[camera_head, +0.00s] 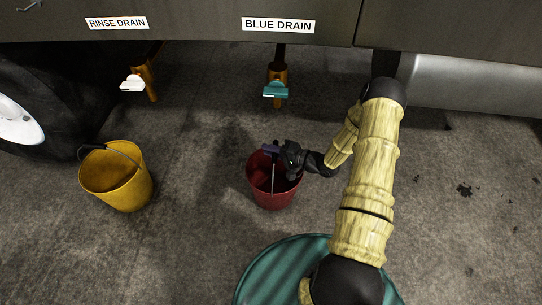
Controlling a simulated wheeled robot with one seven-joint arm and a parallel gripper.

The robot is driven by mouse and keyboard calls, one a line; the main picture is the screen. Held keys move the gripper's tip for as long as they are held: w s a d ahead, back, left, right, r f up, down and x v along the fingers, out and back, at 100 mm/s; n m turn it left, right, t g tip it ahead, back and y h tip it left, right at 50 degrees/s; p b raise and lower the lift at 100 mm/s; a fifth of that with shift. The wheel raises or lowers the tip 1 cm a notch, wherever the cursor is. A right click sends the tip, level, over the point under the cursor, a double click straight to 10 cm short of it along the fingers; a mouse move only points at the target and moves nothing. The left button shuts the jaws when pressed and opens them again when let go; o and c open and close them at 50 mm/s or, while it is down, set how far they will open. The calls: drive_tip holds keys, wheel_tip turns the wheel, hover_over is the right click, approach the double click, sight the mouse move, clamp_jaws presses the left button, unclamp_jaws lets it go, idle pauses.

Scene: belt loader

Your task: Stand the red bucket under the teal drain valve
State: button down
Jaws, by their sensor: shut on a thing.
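The red bucket (272,198) is upright in the middle of the view, in front of the valves. My gripper (272,151) is at its top, shut on the bucket's handle, which rises from the bucket's mouth. The fingers are small and dark here, and part of the rim is hidden behind my wrist. The teal drain valve (276,90) hangs from the vehicle's underside below the "BLUE DRAIN" label (278,25). In the picture it is above the bucket. I cannot tell whether the bucket's base touches the floor.
A white-handled valve (133,84) hangs below the "RINSE DRAIN" label (117,23). A yellow bucket (118,187) stands on the floor at left. A black wheel (48,110) is at far left. The concrete floor (200,240) between the buckets is clear.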

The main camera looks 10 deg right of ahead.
wheel_tip(320, 180, down, 2)
drive_tip(key=shift+f+b, duration=0.15)
drive_tip(key=shift+b, duration=0.2)
drive_tip(key=shift+f, duration=0.1)
drive_tip(key=c, duration=1.3)
unclamp_jaws()
drive_tip(key=shift+d, duration=0.1)
drive_tip(key=shift+c, duration=0.2)
drive_tip(key=p+v, duration=0.5)
drive_tip(key=v, duration=0.6)
drive_tip(key=shift+s+d+r, duration=0.1)
drive_tip(key=shift+d+r, duration=0.05)
drive_tip(key=shift+r, duration=0.05)
drive_tip(key=shift+s+d, duration=0.2)
